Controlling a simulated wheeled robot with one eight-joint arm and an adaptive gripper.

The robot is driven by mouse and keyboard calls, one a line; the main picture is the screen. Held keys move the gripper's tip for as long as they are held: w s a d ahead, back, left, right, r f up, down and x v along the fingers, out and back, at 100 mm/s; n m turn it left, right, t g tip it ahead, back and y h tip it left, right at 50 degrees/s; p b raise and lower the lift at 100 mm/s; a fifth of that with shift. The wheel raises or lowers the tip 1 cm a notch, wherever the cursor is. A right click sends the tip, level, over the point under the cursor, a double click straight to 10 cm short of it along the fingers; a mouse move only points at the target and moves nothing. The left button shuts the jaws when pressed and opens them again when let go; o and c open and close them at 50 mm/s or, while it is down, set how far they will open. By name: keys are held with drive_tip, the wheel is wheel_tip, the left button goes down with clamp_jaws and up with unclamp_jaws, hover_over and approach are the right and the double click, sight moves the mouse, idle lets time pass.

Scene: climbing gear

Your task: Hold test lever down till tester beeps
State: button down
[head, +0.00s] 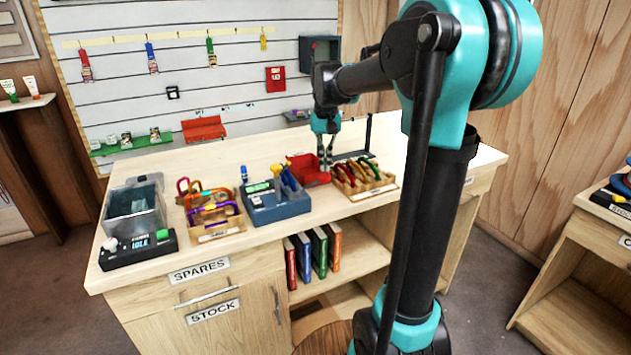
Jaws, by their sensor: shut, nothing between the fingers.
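A black tester box (138,250) sits at the front left corner of the bench, its display reading IDLE. It has a white knob (110,244) at its left end and a green part (163,236) at its right end; I cannot tell which is the test lever. My gripper (325,165) is far to the right of the tester. It points down, shut and empty, beside the red tray (308,170) and the wooden tray of carabiners. Its fingertips are small here, and I cannot tell whether they touch anything.
A clear grey bin (135,212) stands behind the tester. A wooden tray of colored carabiners (222,232), a blue tool caddy (275,208) and another wooden carabiner tray (372,187) line the bench front. The bench top (215,165) behind them is mostly clear.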

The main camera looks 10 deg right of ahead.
sight(325, 175)
drive_tip(key=shift+f, duration=0.55)
drive_tip(key=shift+f, duration=2.2)
drive_tip(key=shift+r, duration=4.8)
